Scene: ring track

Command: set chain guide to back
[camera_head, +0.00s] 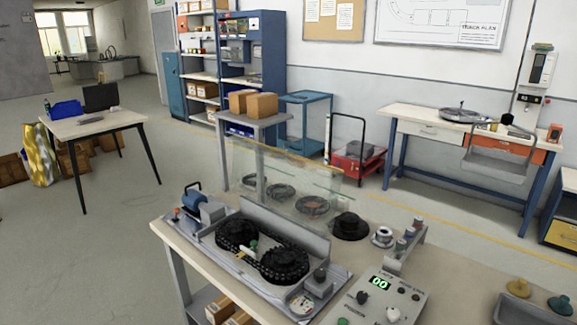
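A chain unit in a grey metal tray (212,255) sits on the near workbench. A black chain runs around two black toothed wheels, one at the back left (236,232) and one at the front right (284,265). A small light piece with a green end (254,245) stands between the wheels; I cannot tell for sure whether it is the chain guide, nor its setting. A grey control box (375,300) to the right has a green display reading 00 and several knobs and buttons; their labels are too small to read. Neither of my grippers is in view.
A clear panel (290,180) stands behind the chain unit. A black round part (350,226), spools (382,237) and a grey rack (405,248) are on the bench behind the box. Open floor lies left.

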